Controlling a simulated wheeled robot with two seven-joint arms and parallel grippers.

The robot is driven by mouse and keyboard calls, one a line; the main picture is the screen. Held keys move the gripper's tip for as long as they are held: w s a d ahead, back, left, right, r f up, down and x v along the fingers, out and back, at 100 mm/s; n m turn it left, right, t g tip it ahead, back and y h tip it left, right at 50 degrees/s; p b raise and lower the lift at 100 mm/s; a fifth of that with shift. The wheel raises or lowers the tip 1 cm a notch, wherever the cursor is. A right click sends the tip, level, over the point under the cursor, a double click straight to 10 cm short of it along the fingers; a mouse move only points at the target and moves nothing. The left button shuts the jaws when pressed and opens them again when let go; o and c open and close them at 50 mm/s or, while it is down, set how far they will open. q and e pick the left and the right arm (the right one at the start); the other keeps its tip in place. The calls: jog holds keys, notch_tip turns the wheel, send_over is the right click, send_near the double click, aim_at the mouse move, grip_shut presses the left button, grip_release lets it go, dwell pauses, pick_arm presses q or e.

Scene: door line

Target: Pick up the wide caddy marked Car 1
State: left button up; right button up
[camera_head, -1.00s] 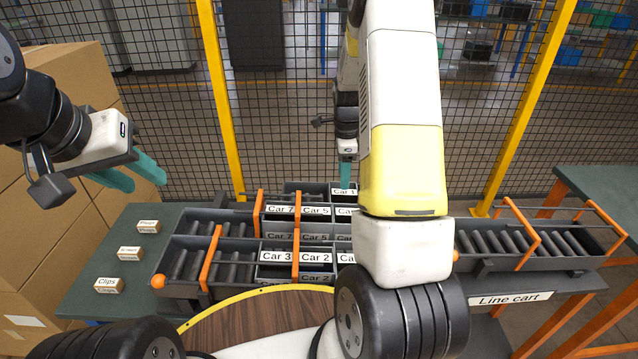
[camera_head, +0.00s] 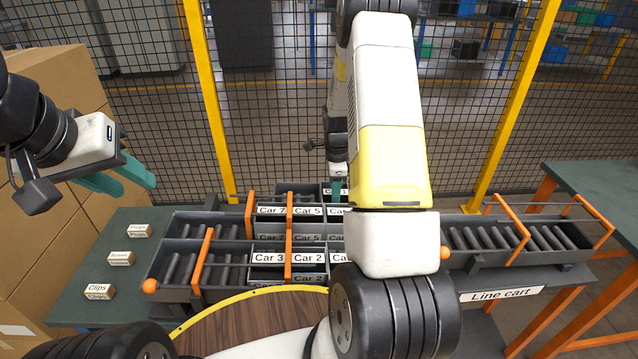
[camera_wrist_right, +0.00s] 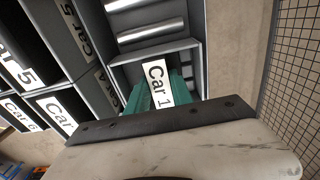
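The caddy marked Car 1 (camera_head: 327,191) stands in the far row of the rack, mostly hidden behind my right arm in the head view. In the right wrist view its white Car 1 label (camera_wrist_right: 158,82) shows between my teal fingers, and its grey wall (camera_wrist_right: 198,58) rises beside them. My right gripper (camera_wrist_right: 160,92) is open, with its fingers down at the label end. In the head view this gripper (camera_head: 336,186) overlaps the label. Whether the fingers touch the caddy cannot be told. My left gripper (camera_head: 122,178) is open and empty, above the table's left side.
Caddies marked Car 7 (camera_head: 272,211), Car 5 (camera_head: 308,211), Car 3 (camera_head: 268,258) and Car 2 (camera_head: 308,258) stand close by. Orange dividers (camera_head: 290,240) cross the rack. The line cart (camera_head: 500,295) is right; mesh fence stands behind.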

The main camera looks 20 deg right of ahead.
grip_shut()
jog(key=shift+r, duration=0.15)
notch_tip(320, 180, up, 15)
dwell(0.7)
